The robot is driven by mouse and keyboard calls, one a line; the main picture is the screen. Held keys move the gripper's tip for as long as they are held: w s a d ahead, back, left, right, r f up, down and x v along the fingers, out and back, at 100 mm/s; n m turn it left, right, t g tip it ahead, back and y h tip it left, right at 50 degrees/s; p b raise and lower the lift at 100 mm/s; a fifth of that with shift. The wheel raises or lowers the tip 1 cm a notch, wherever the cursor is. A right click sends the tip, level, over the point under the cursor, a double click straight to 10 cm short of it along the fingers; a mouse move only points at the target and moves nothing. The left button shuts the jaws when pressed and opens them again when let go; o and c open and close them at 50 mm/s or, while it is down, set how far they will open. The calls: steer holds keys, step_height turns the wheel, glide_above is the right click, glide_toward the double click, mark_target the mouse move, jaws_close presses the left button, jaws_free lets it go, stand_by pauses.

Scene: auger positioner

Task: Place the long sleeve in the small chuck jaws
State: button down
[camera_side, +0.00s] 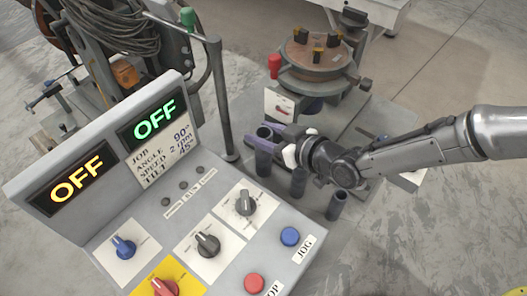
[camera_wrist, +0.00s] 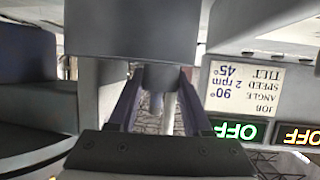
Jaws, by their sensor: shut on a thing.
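My gripper (camera_side: 270,137) has its purple fingers closed around a dark grey hollow sleeve (camera_side: 263,160), near the sleeve's upper end. The sleeve looks upright, with its open top showing. Whether its lower end touches the surface below, I cannot tell. In the wrist view the sleeve (camera_wrist: 160,76) shows between the two fingers, partly hidden. Two other dark sleeves stand nearby, one below my wrist (camera_side: 299,182) and one further right (camera_side: 337,206). The small chuck (camera_side: 316,55) is a brown disc behind the gripper, with black and yellow jaws (camera_side: 319,54) on top and nothing between them.
A control panel (camera_side: 195,215) with knobs, buttons and two OFF displays stands at front left. A post with a green top (camera_side: 217,95) rises between it and the sleeves. A red knob (camera_side: 274,66) sits beside the chuck. The space above the chuck looks clear.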

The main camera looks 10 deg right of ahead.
steer(key=shift+r, duration=0.25)
